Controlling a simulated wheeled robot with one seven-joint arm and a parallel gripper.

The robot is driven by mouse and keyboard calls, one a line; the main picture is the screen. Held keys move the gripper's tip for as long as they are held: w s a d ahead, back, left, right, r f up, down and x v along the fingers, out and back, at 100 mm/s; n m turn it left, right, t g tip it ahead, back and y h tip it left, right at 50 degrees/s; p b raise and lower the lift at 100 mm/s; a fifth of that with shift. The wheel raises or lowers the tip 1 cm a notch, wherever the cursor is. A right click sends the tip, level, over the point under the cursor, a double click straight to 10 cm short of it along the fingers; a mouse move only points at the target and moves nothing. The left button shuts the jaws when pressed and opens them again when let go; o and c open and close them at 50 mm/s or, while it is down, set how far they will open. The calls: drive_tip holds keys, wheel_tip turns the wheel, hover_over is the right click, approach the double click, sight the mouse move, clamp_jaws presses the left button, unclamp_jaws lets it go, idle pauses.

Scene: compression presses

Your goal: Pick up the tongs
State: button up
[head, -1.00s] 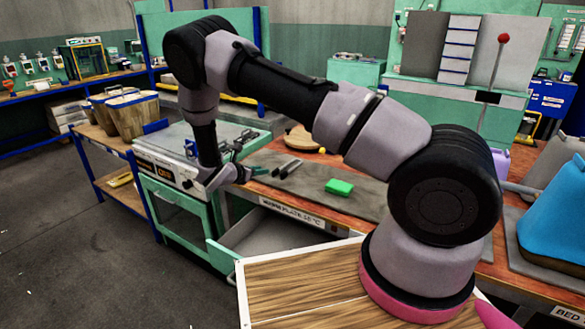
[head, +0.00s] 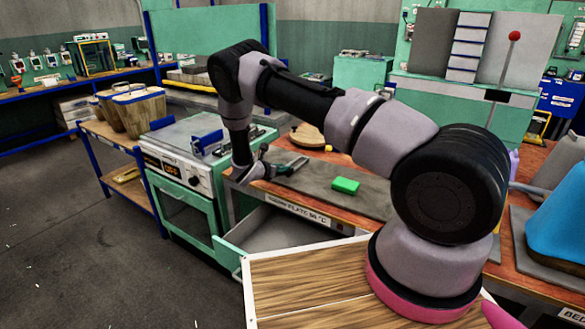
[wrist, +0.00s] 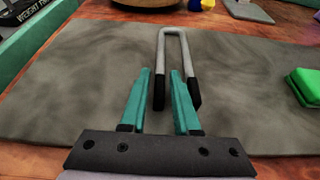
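The tongs (wrist: 174,38) are a grey U-shaped bar with black tips, lying on the dark grey mat (wrist: 60,95) with the tips toward my gripper. They also show in the head view (head: 293,164). My gripper (wrist: 166,72) is open, its teal fingers spread and pointing toward the tongs. In the wrist view the left black tip appears between the fingers, and the right one appears just right of the right finger. I see no grip on the tongs. In the head view my gripper (head: 268,168) is low at the mat's left end. Whether it touches the tongs is unclear.
A green block (head: 345,185) lies on the mat right of the tongs. A round wooden board (head: 308,136) sits behind. A teal oven-like unit (head: 185,190) stands left, with an open drawer (head: 270,230) in front of the bench. The mat between tongs and block is clear.

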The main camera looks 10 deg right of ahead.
clamp_jaws()
